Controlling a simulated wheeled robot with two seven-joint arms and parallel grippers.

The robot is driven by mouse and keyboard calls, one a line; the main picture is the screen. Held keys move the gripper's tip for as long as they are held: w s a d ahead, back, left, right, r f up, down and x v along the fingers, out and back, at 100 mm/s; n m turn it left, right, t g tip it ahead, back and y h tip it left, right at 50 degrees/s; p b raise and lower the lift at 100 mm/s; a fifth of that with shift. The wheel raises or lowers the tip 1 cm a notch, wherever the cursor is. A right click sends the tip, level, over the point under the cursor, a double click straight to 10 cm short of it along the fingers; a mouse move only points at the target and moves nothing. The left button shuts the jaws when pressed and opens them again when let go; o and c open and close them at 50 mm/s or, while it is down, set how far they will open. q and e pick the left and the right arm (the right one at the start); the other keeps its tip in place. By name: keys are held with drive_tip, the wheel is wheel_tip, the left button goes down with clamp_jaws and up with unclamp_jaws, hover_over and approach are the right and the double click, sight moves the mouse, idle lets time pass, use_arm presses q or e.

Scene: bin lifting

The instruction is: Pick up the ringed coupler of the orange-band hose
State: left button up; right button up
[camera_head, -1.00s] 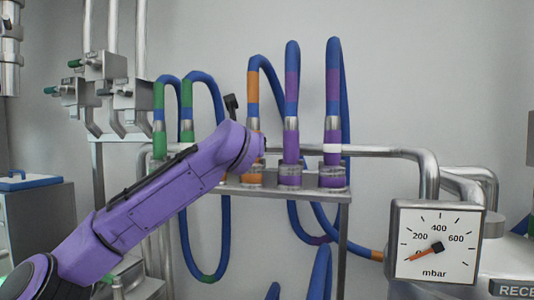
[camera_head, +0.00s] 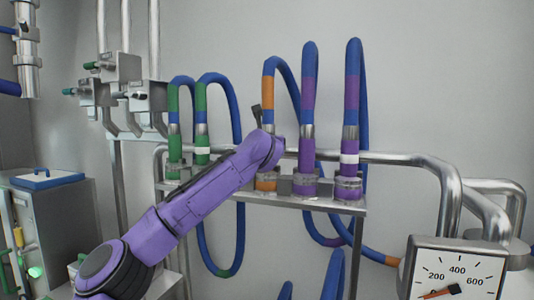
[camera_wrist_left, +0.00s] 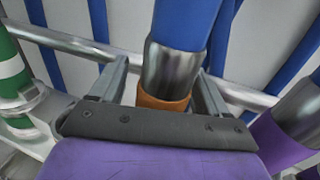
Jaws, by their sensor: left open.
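The orange-band hose (camera_head: 268,92) is a blue hose that rises at mid-picture and bends over to the right. Its metal coupler (camera_wrist_left: 172,72) fills the middle of the left wrist view, with an orange part (camera_wrist_left: 163,103) below it. My left gripper (camera_wrist_left: 162,72) is open, with one finger on each side of the coupler. I cannot tell whether either finger touches it. In the head view my purple arm hides most of this coupler and my fingers. No ring shows on the visible part of this coupler. My right gripper is not in view.
Purple-band hoses stand close to the right, one with a white-ringed coupler (camera_head: 349,158). Green-banded hoses (camera_head: 201,97) stand to the left. The couplers sit on a metal rack (camera_head: 325,205) with a pipe behind. A pressure gauge (camera_head: 458,262) is at lower right.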

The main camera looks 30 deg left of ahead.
sight(268, 130)
use_arm(q)
drive_tip(key=c, duration=1.3)
drive_tip(key=shift+o, duration=0.2)
drive_tip(key=shift+w+r, duration=0.1)
drive_tip(key=shift+r, duration=0.25)
wheel_tip(268, 130, up, 3)
drive_tip(key=shift+d+f, duration=0.1)
drive_tip(key=shift+f, duration=0.05)
drive_tip(key=s+d+r+b, duration=0.3)
drive_tip(key=s+d+r, duration=0.5)
drive_tip(key=d, duration=0.3)
drive_tip(key=shift+s+r, duration=0.2)
drive_tip(key=shift+r, duration=0.55)
drive_tip(key=shift+d+r, duration=0.1)
